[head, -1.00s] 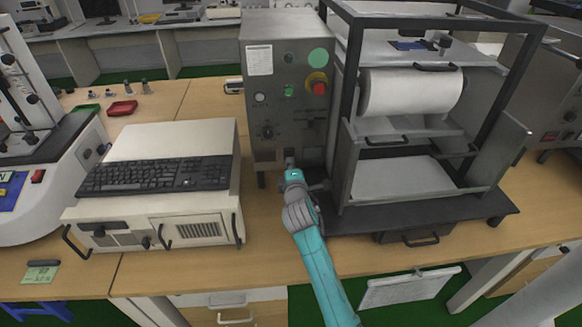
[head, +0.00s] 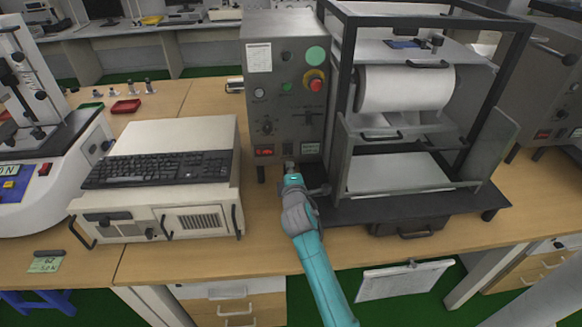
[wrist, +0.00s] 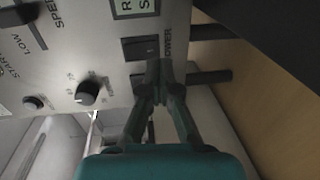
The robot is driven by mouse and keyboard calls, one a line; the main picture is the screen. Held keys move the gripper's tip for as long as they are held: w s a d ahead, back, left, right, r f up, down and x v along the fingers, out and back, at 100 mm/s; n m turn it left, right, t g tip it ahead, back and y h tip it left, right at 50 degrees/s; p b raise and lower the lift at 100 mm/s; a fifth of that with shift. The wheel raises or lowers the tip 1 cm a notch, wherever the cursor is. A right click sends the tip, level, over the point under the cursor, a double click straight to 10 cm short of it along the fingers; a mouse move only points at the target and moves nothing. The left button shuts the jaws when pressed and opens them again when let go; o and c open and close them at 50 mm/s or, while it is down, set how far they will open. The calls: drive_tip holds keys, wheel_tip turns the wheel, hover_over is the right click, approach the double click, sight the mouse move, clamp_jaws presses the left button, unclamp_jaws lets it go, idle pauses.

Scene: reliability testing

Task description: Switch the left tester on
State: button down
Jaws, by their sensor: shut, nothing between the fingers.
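The left tester is the grey control cabinet (head: 288,60) joined to a black-framed rig holding a white roll (head: 405,88). A red switch (head: 264,151) shows low on its panel, with a small label or display (head: 310,148) to the right. In the wrist view, a dark rocker switch (wrist: 140,48) sits beside the word POWER. My gripper (wrist: 155,75) is shut and empty, its tips just beside that rocker, partly covering another dark part. I cannot tell whether they touch the panel. In the head view, my gripper (head: 290,165) is at the panel's lower edge.
A beige box with a black keyboard (head: 155,169) stands left of the cabinet. A white machine (head: 50,165) is at the far left, and another grey tester (head: 550,85) at the far right. A strip of bare bench (head: 258,215) lies in front of the cabinet.

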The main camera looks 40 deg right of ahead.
drive_tip(key=s+a+f, duration=0.1)
drive_tip(key=s+a, duration=0.4)
drive_tip(key=s, duration=0.3)
drive_tip(key=shift+a, duration=0.2)
drive_tip(key=shift+f, duration=0.1)
idle(0.3)
